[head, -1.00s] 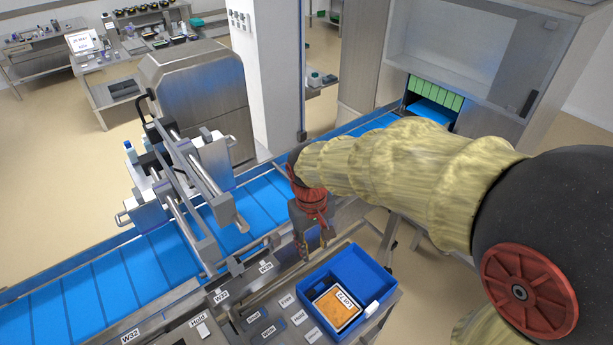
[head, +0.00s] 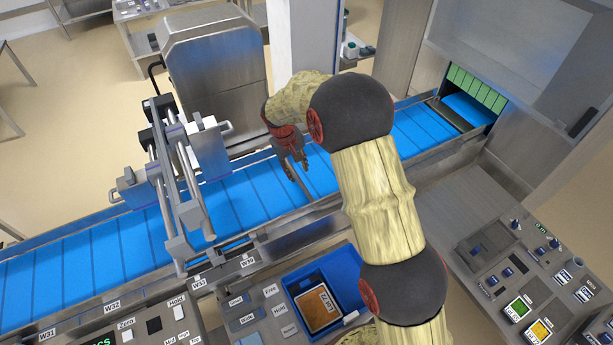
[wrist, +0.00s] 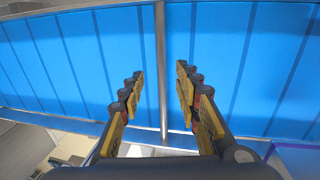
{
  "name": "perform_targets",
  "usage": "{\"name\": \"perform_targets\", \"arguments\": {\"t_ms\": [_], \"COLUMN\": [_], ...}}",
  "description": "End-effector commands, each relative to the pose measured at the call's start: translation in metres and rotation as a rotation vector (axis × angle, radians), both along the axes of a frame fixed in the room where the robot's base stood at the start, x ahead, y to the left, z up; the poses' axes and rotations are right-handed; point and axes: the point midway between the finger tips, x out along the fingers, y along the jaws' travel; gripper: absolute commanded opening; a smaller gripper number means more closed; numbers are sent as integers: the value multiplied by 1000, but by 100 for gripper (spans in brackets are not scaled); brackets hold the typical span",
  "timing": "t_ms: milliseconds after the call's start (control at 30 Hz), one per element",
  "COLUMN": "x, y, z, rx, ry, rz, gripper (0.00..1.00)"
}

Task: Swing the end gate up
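My gripper (head: 297,172) is over the blue conveyor belt (head: 238,205) in the head view, fingers pointing down. In the wrist view its two fingers (wrist: 159,80) are apart, with nothing clamped between them. A thin straight metal bar (wrist: 161,60) crosses the belt and shows in the gap between the fingers, touching neither in the picture. It may be the end gate, but I cannot tell for sure. How far below the fingertips it lies is unclear. In the head view my arm and gripper hide much of that part of the belt.
A metal frame with rods (head: 172,185) spans the belt on the left. A steel housing (head: 215,85) stands behind it. A blue bin (head: 345,262) with an orange-labelled pack sits on the near ledge. Green strips (head: 484,92) hang at the cabinet opening, right. Control panels line the near side.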

Motion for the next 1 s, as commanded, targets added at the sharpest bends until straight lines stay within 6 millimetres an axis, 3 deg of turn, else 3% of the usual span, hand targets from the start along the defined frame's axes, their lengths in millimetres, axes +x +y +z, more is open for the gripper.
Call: {"name": "perform_targets", "arguments": {"t_ms": [500, 900, 1000], "x": [3, 4, 3], "y": [-13, -14, -14], "z": [-68, -75, -75], "rx": [0, 1, 1], "ry": [6, 4, 4], "rz": [-4, -5, -5], "gripper": [33, 33, 27]}}
